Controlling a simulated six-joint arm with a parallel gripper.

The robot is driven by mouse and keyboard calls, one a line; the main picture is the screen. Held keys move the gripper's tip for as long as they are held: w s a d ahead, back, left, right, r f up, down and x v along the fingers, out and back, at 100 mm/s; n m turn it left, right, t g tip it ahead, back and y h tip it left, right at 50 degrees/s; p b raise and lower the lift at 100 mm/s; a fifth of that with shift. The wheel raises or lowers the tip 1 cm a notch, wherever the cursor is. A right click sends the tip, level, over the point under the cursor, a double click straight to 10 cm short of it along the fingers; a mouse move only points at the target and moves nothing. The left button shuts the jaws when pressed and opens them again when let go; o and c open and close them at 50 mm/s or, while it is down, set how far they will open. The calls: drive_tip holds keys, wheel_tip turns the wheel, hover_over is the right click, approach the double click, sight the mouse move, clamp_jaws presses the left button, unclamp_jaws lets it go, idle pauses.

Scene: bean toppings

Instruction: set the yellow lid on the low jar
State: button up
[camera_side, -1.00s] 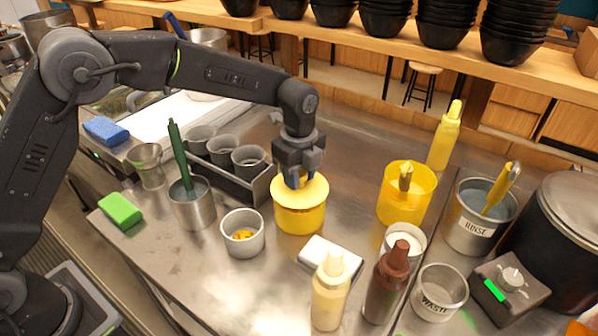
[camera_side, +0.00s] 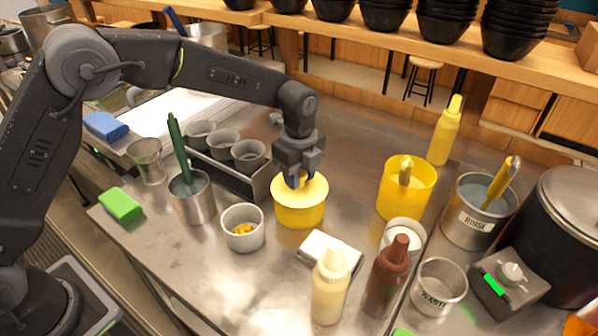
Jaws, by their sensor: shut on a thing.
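The yellow lid (camera_side: 313,188) is level and sits over the low jar (camera_side: 300,214), a short yellow tub near the middle of the counter. My gripper (camera_side: 300,181) points straight down from above and is shut on the lid's top; its fingers hide the exact grip. The lid lines up with the jar's mouth and covers it. I see no clear gap between lid and jar, but cannot tell whether the lid is fully seated.
A small cup with yellow bits (camera_side: 243,228) stands left of the jar, and a dark rack with cups (camera_side: 232,178) behind-left. A folded white cloth (camera_side: 330,252) and squeeze bottles (camera_side: 329,290) are in front. A taller yellow container (camera_side: 405,200) stands right.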

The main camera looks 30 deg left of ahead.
drive_tip(key=o, duration=1.3)
drive_tip(key=shift+r, duration=3.05)
